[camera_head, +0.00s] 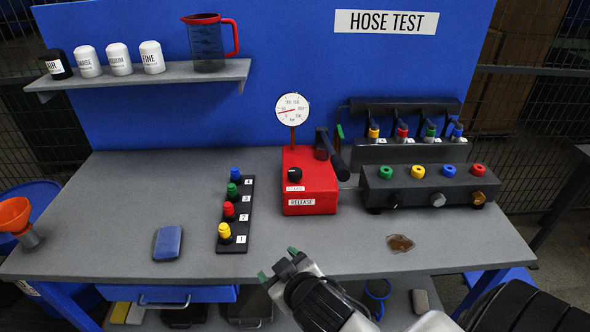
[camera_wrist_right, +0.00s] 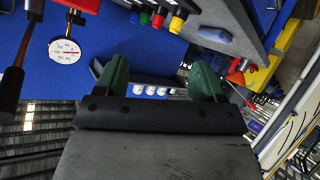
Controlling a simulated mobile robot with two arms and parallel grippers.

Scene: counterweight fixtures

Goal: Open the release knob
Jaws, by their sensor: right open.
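The red pump box (camera_head: 310,196) stands on the bench with a RELEASE label on its front. The black release knob (camera_head: 295,174) sits on its top, above a small white label too small to read. A round gauge (camera_head: 293,110) and a black lever (camera_head: 333,155) rise from the box. My right gripper (camera_head: 278,264) is open and empty at the bench's front edge, in front of the box and apart from it. Its green fingers are spread in the wrist view (camera_wrist_right: 160,78), where the knob cannot be made out. My left gripper is not in view.
Left of the box is a rack (camera_head: 237,212) of coloured fittings; a blue sponge (camera_head: 168,243) lies further left. The bench in front of the box is clear.

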